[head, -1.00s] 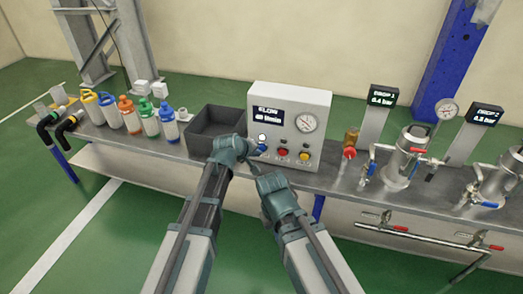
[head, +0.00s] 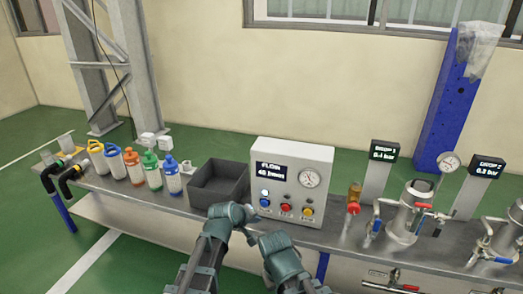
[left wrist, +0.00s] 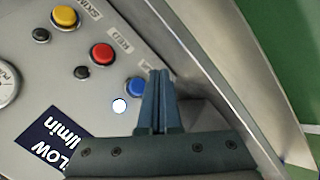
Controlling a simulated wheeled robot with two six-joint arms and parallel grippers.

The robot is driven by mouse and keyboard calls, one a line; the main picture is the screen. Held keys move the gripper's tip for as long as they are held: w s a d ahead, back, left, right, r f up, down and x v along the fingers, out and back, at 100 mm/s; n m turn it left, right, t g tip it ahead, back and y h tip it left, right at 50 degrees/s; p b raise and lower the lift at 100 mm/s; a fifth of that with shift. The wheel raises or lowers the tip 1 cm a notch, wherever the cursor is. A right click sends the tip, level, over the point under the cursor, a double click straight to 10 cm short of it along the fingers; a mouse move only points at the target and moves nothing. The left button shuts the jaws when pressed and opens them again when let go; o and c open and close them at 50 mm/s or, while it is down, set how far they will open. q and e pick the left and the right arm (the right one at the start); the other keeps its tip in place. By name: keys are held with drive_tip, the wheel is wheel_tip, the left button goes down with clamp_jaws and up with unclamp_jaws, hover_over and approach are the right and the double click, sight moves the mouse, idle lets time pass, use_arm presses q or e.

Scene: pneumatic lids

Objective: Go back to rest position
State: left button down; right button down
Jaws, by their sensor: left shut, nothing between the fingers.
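My left gripper (head: 249,234) is shut and empty, in front of the lower left of the grey control box (head: 322,157). In the left wrist view its two fingers (left wrist: 157,98) lie together beside the blue button (left wrist: 134,87); I cannot tell whether they touch the box. My right gripper (head: 262,243) is low in the head view, close beside the left one; its fingers are mostly hidden.
A dark open bin (head: 218,184) stands left of the box, with several coloured bottles (head: 153,169) beyond it. Metal vessels with valves (head: 406,212) stand on the bench to the right. Green floor lies in front.

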use_arm(q)
drive_tip(key=s+a+f+m+g+y, duration=0.25)
drive_tip(key=s+m+g, duration=0.2)
drive_tip(key=s, duration=0.75)
drive_tip(key=s+a+f+m+g+y, duration=0.2)
drive_tip(key=s+f+m+g+y, duration=0.3)
drive_tip(key=s, duration=0.7)
wheel_tip(320, 180, up, 34)
drive_tip(key=t+h+p, duration=0.1)
drive_tip(key=h+p, duration=0.1)
drive_tip(key=p, duration=3.1)
